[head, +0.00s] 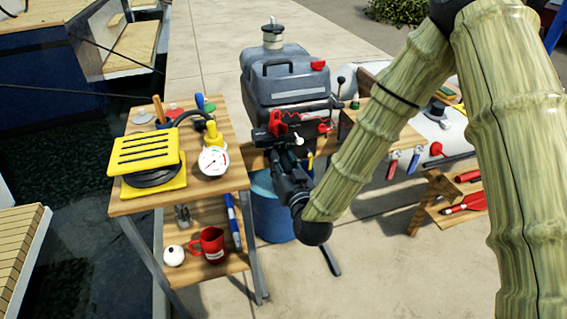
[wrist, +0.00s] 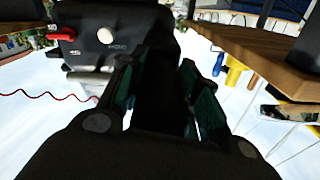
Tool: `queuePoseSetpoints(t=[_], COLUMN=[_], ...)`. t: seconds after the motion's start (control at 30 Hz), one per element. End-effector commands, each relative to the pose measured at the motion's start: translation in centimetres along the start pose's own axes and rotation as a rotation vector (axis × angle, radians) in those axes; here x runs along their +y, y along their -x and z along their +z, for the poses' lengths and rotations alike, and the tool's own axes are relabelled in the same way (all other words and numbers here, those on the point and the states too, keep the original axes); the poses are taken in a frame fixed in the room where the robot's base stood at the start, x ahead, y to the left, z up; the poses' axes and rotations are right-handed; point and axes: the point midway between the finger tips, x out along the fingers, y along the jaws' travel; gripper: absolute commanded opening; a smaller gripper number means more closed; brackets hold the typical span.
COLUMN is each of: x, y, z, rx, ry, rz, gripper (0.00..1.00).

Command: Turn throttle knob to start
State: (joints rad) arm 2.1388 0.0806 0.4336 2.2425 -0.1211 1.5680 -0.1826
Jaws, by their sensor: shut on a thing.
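A wooden shelf stand (head: 188,195) at the left carries a yellow foot pump (head: 148,150), a pressure gauge (head: 213,160) and, lower, a red mug (head: 209,243). A blue bucket (head: 268,212) stands under the motor. A wooden bench with hanging tools is at the right.

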Motion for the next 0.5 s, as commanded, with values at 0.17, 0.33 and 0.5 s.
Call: queuePoseSetpoints(t=[0.17, 0.33, 0.5], x=[0.12, 0.14, 0.10], y=[0.04, 0.05, 0.07], z=[0.16, 0.12, 0.19], rx=[-0.002, -0.001, -0.003], ry=[-0.116, -0.253, -0.385], rz=[0.003, 0.003, 0.003], gripper=[0.09, 0.09, 0.09])
